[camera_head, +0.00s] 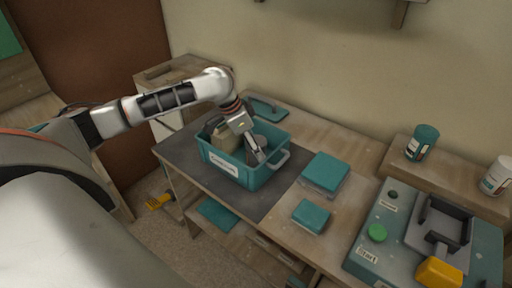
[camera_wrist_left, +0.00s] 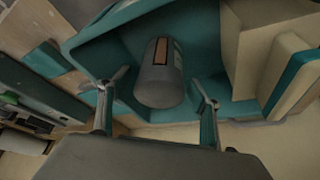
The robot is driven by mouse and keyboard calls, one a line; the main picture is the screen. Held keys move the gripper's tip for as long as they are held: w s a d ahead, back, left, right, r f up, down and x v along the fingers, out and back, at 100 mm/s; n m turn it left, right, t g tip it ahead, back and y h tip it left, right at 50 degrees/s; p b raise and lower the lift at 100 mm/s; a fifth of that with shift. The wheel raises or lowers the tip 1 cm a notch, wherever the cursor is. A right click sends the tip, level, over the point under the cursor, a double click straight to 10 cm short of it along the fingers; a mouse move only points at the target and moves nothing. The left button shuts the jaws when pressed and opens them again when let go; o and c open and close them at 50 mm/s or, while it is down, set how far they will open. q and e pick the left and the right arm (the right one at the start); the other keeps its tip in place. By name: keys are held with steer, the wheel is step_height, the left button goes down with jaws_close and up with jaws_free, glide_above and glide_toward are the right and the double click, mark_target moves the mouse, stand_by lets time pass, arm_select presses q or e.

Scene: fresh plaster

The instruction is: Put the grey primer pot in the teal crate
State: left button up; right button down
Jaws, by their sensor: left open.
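The teal crate (camera_head: 235,172) stands on the dark mat on the workbench, a white label on its front. The grey primer pot (camera_wrist_left: 160,85) is inside the crate in the left wrist view, with an orange-brown patch on its side. In the head view the pot is mostly hidden behind my left gripper (camera_head: 258,158), which reaches down into the crate. In the left wrist view my left gripper (camera_wrist_left: 157,92) is open, one finger on each side of the pot, with gaps between. My right gripper is in neither view.
A beige container (camera_head: 225,138) shares the crate. Teal boxes (camera_head: 325,171) (camera_head: 311,215) lie to its right. A teal pot (camera_head: 422,142) and a white pot (camera_head: 496,176) stand on the raised shelf at right. A teal machine with a green button (camera_head: 377,232) fills the front right.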

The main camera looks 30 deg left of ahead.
arm_select(q)
steer(key=p+v, duration=0.2)
steer(key=v, duration=0.8)
steer(key=shift+r, duration=0.3)
steer(key=shift+s+a, duration=0.1)
steer(key=shift+s, duration=0.05)
